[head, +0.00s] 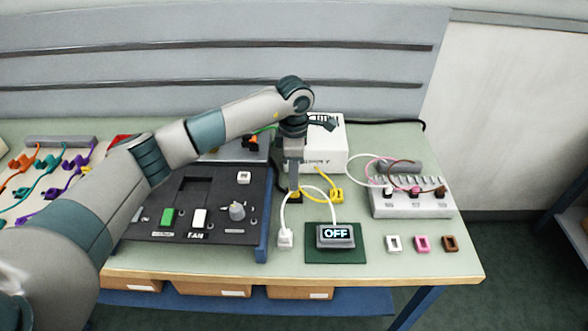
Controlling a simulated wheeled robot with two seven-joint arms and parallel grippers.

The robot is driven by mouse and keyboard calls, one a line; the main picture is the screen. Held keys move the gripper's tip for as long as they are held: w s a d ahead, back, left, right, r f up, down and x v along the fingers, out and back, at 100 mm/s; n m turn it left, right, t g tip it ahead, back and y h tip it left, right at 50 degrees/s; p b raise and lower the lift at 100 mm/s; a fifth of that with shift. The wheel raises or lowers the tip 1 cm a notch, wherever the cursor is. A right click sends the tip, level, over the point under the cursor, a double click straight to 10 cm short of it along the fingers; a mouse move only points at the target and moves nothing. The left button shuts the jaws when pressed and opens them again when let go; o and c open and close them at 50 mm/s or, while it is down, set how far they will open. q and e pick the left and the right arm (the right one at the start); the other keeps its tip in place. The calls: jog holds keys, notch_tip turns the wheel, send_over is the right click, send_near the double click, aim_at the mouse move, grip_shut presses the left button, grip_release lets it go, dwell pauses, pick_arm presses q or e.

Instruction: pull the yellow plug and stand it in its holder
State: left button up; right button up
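A yellow plug-like piece (337,195) stands on the table in front of the white box, with a yellow cord (321,174) running up toward the box. My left gripper (295,191) points straight down just left of it, apart from it. Below the fingertips is a small dark piece with yellow on it (296,199). The fingers partly hide it, and I cannot tell if it is a holder or a plug, or if the fingers hold it. My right gripper is out of view.
A white box (325,145) stands behind. A dark FAN panel (185,225) is left. An OFF display on a green mat (316,257) and a white plug (285,238) are in front. A grey socket strip (412,205) and small coloured frames (422,243) are right.

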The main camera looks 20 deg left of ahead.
pick_arm(q)
jog(key=shift+f+b, duration=0.7)
jog(key=shift+f, duration=0.5)
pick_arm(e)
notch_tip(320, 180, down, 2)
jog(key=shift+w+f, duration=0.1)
pick_arm(q)
grip_shut()
dwell(0.7)
jog(key=shift+r, duration=0.2)
jog(key=shift+r, duration=0.4)
jog(key=shift+r+p, duration=0.9)
jog(key=shift+r, duration=1)
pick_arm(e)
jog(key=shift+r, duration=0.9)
